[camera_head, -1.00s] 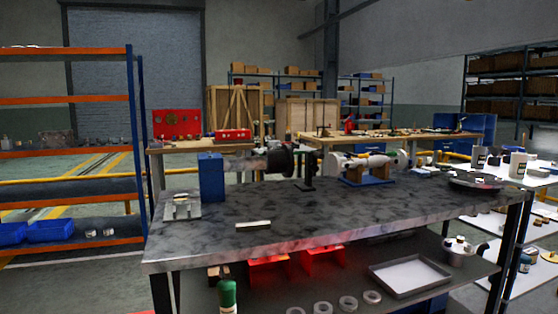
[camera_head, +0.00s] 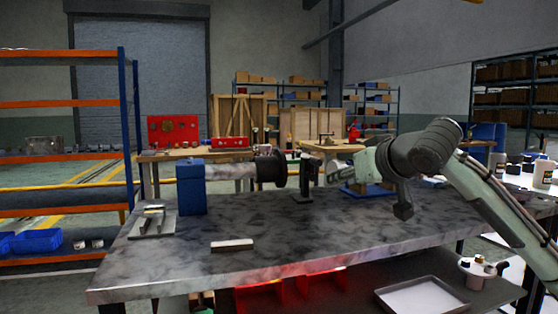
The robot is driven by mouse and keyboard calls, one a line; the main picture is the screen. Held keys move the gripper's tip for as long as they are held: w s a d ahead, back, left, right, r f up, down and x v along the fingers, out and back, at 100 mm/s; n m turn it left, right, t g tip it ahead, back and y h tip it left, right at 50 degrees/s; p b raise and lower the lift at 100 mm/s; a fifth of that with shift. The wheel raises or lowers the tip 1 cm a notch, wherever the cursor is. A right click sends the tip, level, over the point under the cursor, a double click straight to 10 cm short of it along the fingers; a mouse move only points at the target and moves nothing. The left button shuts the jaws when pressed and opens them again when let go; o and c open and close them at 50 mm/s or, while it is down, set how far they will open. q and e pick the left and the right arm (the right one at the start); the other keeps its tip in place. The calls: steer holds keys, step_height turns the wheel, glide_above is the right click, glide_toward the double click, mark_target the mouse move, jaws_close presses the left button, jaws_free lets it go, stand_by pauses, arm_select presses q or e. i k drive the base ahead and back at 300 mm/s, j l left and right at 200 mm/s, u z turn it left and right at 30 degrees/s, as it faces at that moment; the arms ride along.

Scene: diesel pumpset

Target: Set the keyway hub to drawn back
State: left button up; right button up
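The black round hub (camera_head: 272,169), which I take to be the keyway hub, sits on the right end of a grey shaft (camera_head: 230,171). The shaft comes out of a blue block (camera_head: 192,187) at the left of the bench. A dark upright stand (camera_head: 305,181) is just right of the hub, with a gap between them. My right arm reaches in from the right over the bench, in front of a pale shaft assembly (camera_head: 336,171). My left gripper is out of view.
The dark bench top (camera_head: 215,270) is mostly clear in front. A small pale bar (camera_head: 232,245) and a metal bracket plate (camera_head: 152,221) lie on it. A blue cradle (camera_head: 369,190) is partly hidden behind my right arm. A metal tray (camera_head: 425,296) is on the lower shelf.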

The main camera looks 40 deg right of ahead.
mark_target(274, 169)
steer(key=i+l, duration=0.2)
steer(key=i, duration=0.25)
steer(key=i+l, duration=0.25)
steer(key=i, duration=0.25)
